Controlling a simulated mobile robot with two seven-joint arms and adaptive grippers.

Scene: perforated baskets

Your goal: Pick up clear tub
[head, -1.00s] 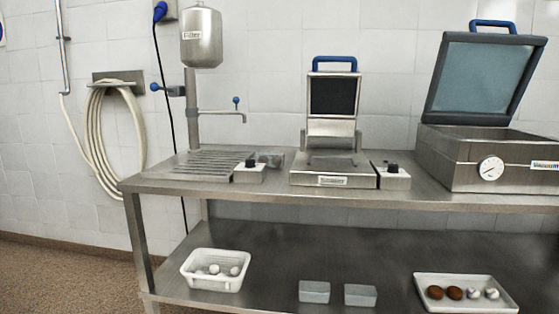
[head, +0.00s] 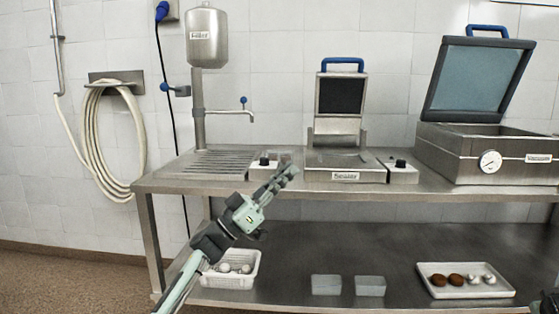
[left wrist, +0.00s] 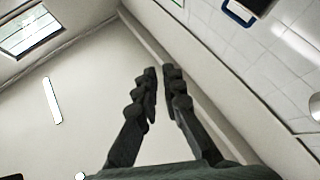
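Two small, pale, see-through tubs stand side by side on the lower shelf in the head view: a left clear tub (head: 326,286) and a right clear tub (head: 370,287). My left gripper (head: 288,174) is raised in front of the upper table's front edge, above and left of both tubs and apart from them. In the left wrist view its fingers (left wrist: 160,75) are close together with a narrow gap, and nothing is between them. A dark part of my right arm shows at the bottom right corner of the head view; its fingers cannot be made out.
On the lower shelf (head: 300,250), a white perforated basket (head: 228,283) with white balls stands left, partly behind my left arm. A white tray (head: 437,292) with brown and whitish round items lies right. The upper table (head: 330,188) carries a filler, a sealer and an open-lidded vacuum box (head: 450,160).

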